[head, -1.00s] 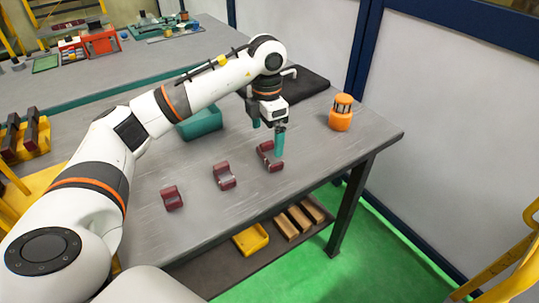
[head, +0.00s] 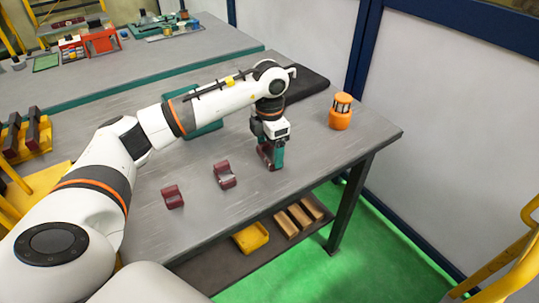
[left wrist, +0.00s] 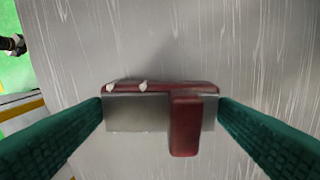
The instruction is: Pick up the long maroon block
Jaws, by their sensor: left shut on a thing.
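My left gripper (head: 271,157) is low over the right part of the grey table, pointing down. Its teal fingers are shut on a maroon block (left wrist: 190,140), the rightmost of three in the head view. In the left wrist view the block has a long maroon edge, a grey face and a maroon stub, with one finger at each end. In the head view the fingers partly hide it. I cannot tell whether it still touches the table. Two similar maroon blocks stand to the left, one nearer the middle (head: 224,175) and one farther left (head: 172,197). My right gripper is out of view.
An orange lantern-like object (head: 340,116) stands to the right near the table's back edge. A teal bin (head: 205,127) and a dark mat (head: 309,82) lie behind my left arm. A yellow tray (head: 251,238) sits on the lower shelf. The table's right front is clear.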

